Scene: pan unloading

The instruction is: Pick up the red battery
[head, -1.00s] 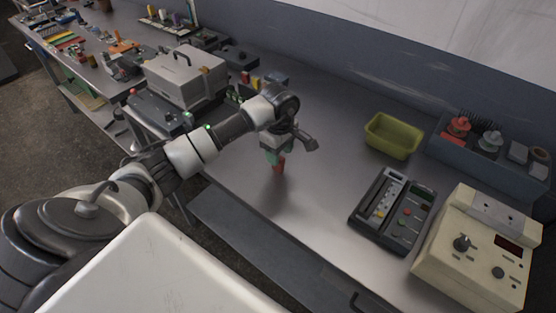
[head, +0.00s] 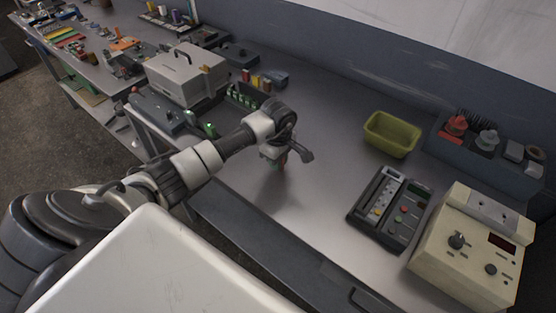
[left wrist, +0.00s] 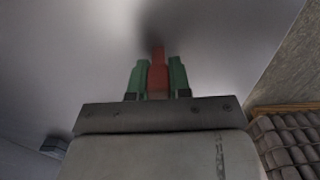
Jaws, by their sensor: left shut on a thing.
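The red battery (left wrist: 157,72) is between the two green fingers of my left gripper (left wrist: 158,66) in the left wrist view. The gripper is shut on it, and the battery's end sticks out a little past the fingertips. In the head view my left gripper (head: 277,160) points down over the grey workbench (head: 320,215), and only a small bit of red shows by the fingers. A soft shadow lies on the bench below; the exact gap is hard to tell. My right gripper is out of view.
A yellow-green bin (head: 391,134) stands right of the gripper. A dark tester tray (head: 391,208) and a cream instrument (head: 470,245) sit at the front right. A grey case (head: 187,75) and a row of green-lit cells (head: 242,97) are behind left. The bench middle is clear.

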